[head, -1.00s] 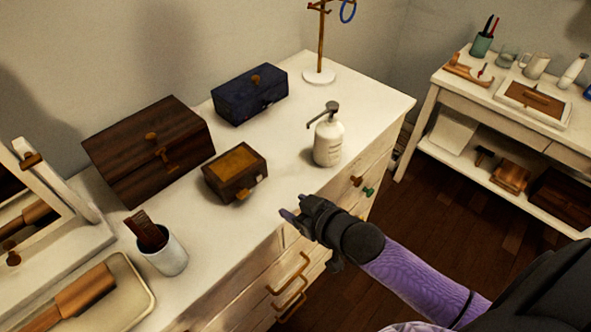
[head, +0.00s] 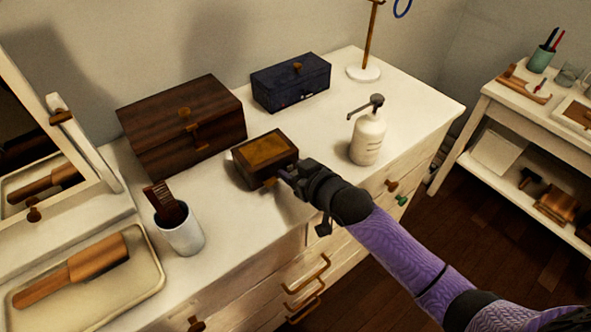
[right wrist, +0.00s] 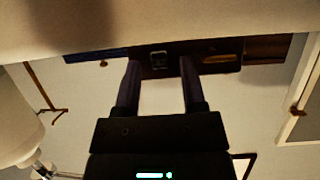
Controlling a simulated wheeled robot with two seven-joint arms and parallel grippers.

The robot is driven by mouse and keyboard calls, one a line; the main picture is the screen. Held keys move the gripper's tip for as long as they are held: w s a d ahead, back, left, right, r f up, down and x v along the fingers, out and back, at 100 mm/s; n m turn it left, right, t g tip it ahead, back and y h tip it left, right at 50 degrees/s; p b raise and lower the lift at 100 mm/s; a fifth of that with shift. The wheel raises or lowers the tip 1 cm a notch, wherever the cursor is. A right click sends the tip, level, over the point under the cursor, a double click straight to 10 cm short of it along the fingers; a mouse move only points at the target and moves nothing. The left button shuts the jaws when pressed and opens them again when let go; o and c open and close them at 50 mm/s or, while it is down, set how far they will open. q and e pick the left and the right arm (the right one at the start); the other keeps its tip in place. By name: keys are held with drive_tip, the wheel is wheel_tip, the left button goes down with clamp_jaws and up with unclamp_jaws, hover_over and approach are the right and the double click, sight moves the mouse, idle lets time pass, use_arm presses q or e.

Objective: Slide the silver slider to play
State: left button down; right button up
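The small dark box with a golden-brown lid panel (head: 264,152) stands on the white dresser top. In the right wrist view its dark front (right wrist: 172,68) lies just beyond my fingers, and a small silver piece (right wrist: 158,59), which looks like the slider, sits on it between the fingertips. My right gripper (head: 284,177) is at the box's front right corner; its two fingers (right wrist: 158,72) are apart with nothing held. I cannot tell whether a fingertip touches the box. In the head view the gripper hides the silver piece. My left gripper is in neither view.
A large brown box (head: 183,128) and a navy box (head: 291,80) stand behind. A white pump bottle (head: 368,138) is to the right. A white cup with a comb (head: 181,236), a tray (head: 140,290) and a mirror (head: 40,150) are left.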

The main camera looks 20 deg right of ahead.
clamp_jaws()
idle(1.2)
